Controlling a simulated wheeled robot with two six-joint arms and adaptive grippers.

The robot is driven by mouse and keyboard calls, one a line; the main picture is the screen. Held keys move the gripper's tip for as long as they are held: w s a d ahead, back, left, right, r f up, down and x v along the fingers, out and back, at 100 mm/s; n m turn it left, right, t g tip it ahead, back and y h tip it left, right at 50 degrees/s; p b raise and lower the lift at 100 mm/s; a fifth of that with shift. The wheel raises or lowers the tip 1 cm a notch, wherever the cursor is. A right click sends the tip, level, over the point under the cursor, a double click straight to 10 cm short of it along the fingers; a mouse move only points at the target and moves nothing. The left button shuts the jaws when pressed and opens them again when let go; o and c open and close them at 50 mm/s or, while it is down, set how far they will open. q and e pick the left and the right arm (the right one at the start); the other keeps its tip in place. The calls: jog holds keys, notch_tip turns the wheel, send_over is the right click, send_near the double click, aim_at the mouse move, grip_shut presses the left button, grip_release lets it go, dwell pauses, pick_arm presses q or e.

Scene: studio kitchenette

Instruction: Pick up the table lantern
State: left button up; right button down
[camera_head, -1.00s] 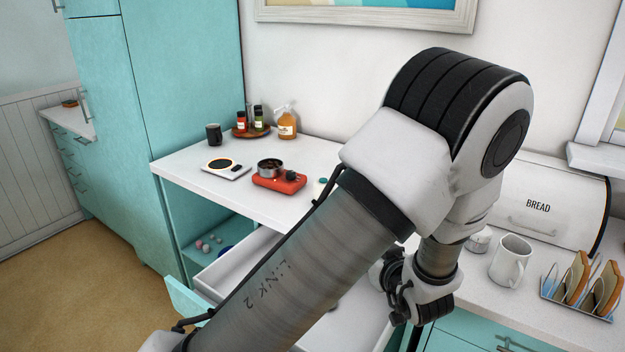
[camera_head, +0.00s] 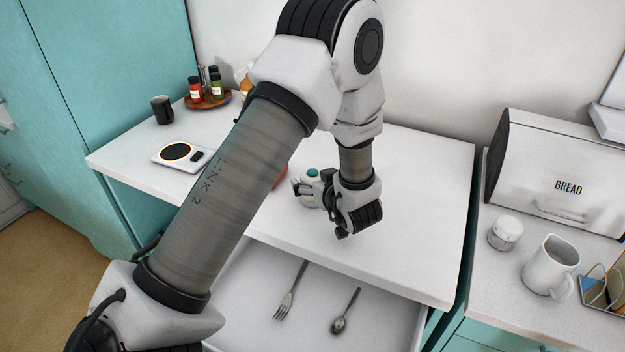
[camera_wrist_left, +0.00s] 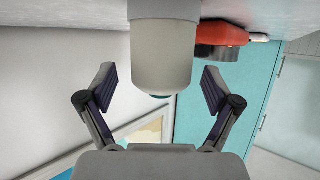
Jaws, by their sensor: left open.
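The table lantern (camera_head: 311,187) is a small pale cylinder with a teal top, upright on the white counter. My left gripper (camera_head: 320,205) is beside it at counter height and partly covers it. In the left wrist view, which is upside down, the lantern (camera_wrist_left: 162,55) shows a cream body, a grey base and a teal edge. The open fingers of my left gripper (camera_wrist_left: 160,78) stand to either side of it, with visible gaps. My right gripper is not in view.
Below the counter (camera_head: 420,200) an open drawer (camera_head: 375,315) holds a fork (camera_head: 290,290) and a spoon (camera_head: 345,312). A scale (camera_head: 183,155), dark mug (camera_head: 162,109) and bottle tray (camera_head: 207,103) stand left. A red appliance (camera_wrist_left: 225,35) is near the lantern. The counter's right part is clear.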

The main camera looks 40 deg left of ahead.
pick_arm(q)
jog(key=shift+x, duration=1.15)
jog(key=shift+s+d+r, duration=0.1)
jog(key=shift+s+d, duration=0.05)
jog(key=shift+s, duration=0.05)
jog(key=shift+s+d+r, duration=0.1)
jog(key=shift+d+r, duration=0.1)
jog(key=shift+d, duration=0.1)
jog(key=c, duration=0.3)
jog(key=shift+d, duration=0.1)
jog(key=c, duration=1.2)
jog(key=shift+o, duration=0.2)
jog(key=shift+f, duration=0.1)
